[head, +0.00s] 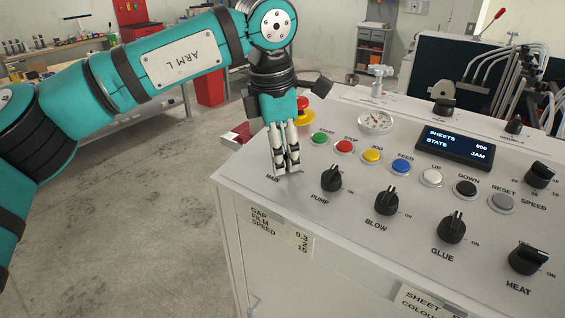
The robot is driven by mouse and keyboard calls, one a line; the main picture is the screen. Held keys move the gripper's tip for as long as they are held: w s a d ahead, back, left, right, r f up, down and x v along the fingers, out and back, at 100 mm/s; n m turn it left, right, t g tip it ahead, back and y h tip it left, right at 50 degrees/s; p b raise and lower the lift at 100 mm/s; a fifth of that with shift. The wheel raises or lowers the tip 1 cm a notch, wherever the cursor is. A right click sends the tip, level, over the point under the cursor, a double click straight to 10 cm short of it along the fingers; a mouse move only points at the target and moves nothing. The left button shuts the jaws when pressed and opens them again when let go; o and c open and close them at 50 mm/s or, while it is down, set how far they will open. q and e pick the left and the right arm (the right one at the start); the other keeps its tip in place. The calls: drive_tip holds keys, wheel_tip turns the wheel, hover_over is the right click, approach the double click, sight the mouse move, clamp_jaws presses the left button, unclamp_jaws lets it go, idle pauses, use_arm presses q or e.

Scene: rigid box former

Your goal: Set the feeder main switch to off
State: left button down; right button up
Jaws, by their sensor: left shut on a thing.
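The feeder's control panel (300,205) fills the right half of the head view. My left gripper (287,168) points down at the panel's left end, right above the label MAIN. Its fingers are close together, shut on the main switch, which they almost wholly hide. I cannot read which way the switch is turned. The display (455,145) reads SHEETS 000 and STATE JAM. My right gripper is not in view.
A red emergency button (303,103) on a yellow base stands just behind my left gripper. The PUMP knob (331,178) is close to its right, with BLOW (387,201) and GLUE (452,228) knobs beyond. Coloured push buttons run behind them. Open floor lies left.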

use_arm(q)
drive_tip(key=n+b, duration=0.3)
drive_tip(key=n, duration=0.2)
drive_tip(key=shift+f+n, duration=0.15)
drive_tip(key=shift+n, duration=0.15)
drive_tip(key=shift+s+n+h+b, duration=0.1)
drive_tip(key=shift+n+h+b, duration=0.2)
drive_tip(key=shift+n+b, duration=1.4)
drive_tip(key=shift+n+p, duration=0.5)
drive_tip(key=shift+n, duration=0.2)
drive_tip(key=c, duration=0.9)
unclamp_jaws()
drive_tip(key=shift+c, duration=0.2)
drive_tip(key=shift+r, duration=0.35)
wheel_tip(320, 180, up, 11)
drive_tip(key=s+a, duration=0.1)
drive_tip(key=a, duration=0.1)
drive_tip(key=shift+s+r, duration=0.15)
